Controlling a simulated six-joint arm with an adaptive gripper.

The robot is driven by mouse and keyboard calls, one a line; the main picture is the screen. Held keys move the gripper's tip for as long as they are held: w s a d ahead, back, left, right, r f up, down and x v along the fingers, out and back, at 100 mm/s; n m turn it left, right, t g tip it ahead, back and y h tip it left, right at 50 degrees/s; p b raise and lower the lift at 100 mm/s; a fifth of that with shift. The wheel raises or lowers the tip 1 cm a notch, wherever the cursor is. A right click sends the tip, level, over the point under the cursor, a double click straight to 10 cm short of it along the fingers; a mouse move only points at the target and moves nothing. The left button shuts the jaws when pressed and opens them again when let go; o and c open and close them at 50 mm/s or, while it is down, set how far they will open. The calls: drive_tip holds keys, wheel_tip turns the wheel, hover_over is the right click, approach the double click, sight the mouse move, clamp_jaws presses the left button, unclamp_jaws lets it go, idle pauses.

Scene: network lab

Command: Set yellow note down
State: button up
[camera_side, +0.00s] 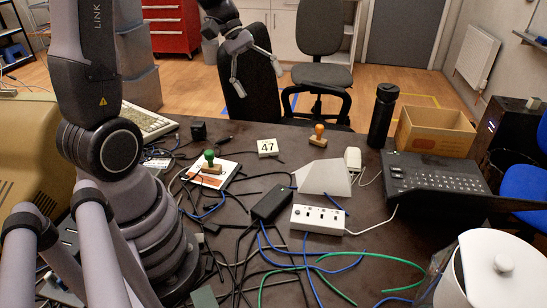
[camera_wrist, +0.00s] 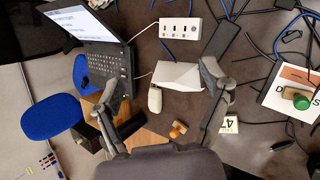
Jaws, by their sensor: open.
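I see no clearly yellow note in either view. A small cream card marked 47 (camera_side: 267,147) lies on the dark table, and it also shows beside my right finger in the wrist view (camera_wrist: 230,125). My gripper (camera_side: 257,80) is open, raised above the far side of the table. In the wrist view my gripper (camera_wrist: 155,90) has its fingers spread wide, with nothing held between them. Below the gap are a white folded sheet or block (camera_wrist: 177,76) and an orange-topped stamp (camera_wrist: 178,130).
A green-handled stamp (camera_side: 208,160) stands on a printed sheet at the left. A black bottle (camera_side: 382,115), cardboard box (camera_side: 433,130) and laptop (camera_side: 438,175) crowd the right. A power strip (camera_side: 318,218), black adapter (camera_side: 271,204) and loose cables cover the front. A white lidded vessel (camera_side: 495,275) is nearest.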

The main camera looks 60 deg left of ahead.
drive_tip(key=s+d+r+m+t+y, duration=0.1)
drive_tip(key=s+r+m+y, duration=0.2)
drive_tip(key=s, duration=0.4)
drive_tip(key=s+d+r+m+t+y, duration=0.2)
drive_tip(key=s+r+m, duration=0.3)
drive_tip(key=s+m, duration=0.3)
drive_tip(key=shift+d+r+y, duration=0.2)
drive_tip(key=shift+d+y, duration=0.1)
drive_tip(key=shift+y, duration=0.6)
